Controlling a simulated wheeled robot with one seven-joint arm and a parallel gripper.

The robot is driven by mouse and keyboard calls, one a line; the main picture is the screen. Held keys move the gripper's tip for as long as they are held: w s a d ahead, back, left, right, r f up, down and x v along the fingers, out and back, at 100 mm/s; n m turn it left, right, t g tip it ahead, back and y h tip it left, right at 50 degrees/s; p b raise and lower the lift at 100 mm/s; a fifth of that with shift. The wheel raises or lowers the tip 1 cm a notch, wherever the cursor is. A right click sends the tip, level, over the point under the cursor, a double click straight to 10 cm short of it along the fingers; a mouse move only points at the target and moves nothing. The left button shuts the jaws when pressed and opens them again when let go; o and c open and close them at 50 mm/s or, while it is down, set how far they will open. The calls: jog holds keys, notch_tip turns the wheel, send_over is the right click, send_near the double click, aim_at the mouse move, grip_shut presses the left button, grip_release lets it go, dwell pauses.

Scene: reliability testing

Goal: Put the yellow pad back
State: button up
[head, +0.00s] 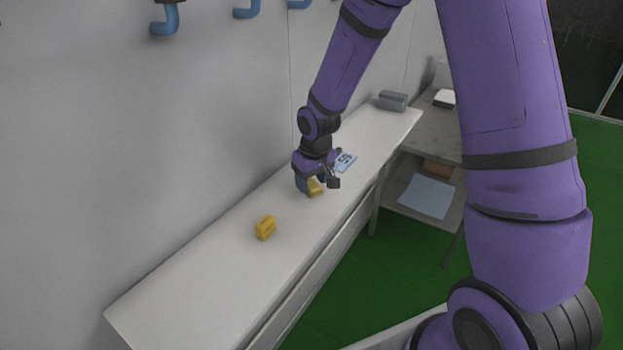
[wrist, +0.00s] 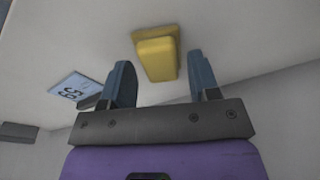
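A yellow piece (head: 314,189) lies on the long white shelf (head: 215,285), directly under my gripper and partly hidden by it. In the wrist view the yellow piece (wrist: 158,58) shows a raised block on a wider base, between and beyond the fingertips. My gripper (wrist: 163,72) is open, with a blue finger on each side and a gap to the piece; it also shows in the head view (head: 312,185). A second yellow block (head: 265,228) stands on the shelf nearer the camera. I cannot tell which of the two is the yellow pad.
A blue-and-white numbered card (head: 345,161) lies just beyond my gripper, also in the wrist view (wrist: 75,88). A grey block (head: 392,101) sits at the shelf's far end. Blue hooks (head: 165,20) hang on the wall. The shelf's near part is clear.

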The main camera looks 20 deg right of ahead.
aim_at(315, 187)
jog(key=shift+r, duration=0.1)
jog(key=s+d+r+t, duration=0.1)
jog(key=s+r, duration=0.4)
jog(key=r, duration=0.3)
jog(key=s+d+r+m, duration=0.1)
jog(key=s+d+r, duration=0.1)
jog(key=s+r, duration=0.5)
jog(key=s+d+r+t, duration=0.1)
jog(key=s+r, duration=0.1)
jog(key=r, duration=0.8)
jog(key=s+d+r+m, duration=0.1)
jog(key=s+r, duration=0.1)
jog(key=s, duration=0.5)
jog(key=s+d+r+t, duration=0.1)
jog(key=s+d+r, duration=0.1)
jog(key=s, duration=0.6)
jog(key=shift+r+m, duration=0.15)
jog(key=shift+m, duration=0.25)
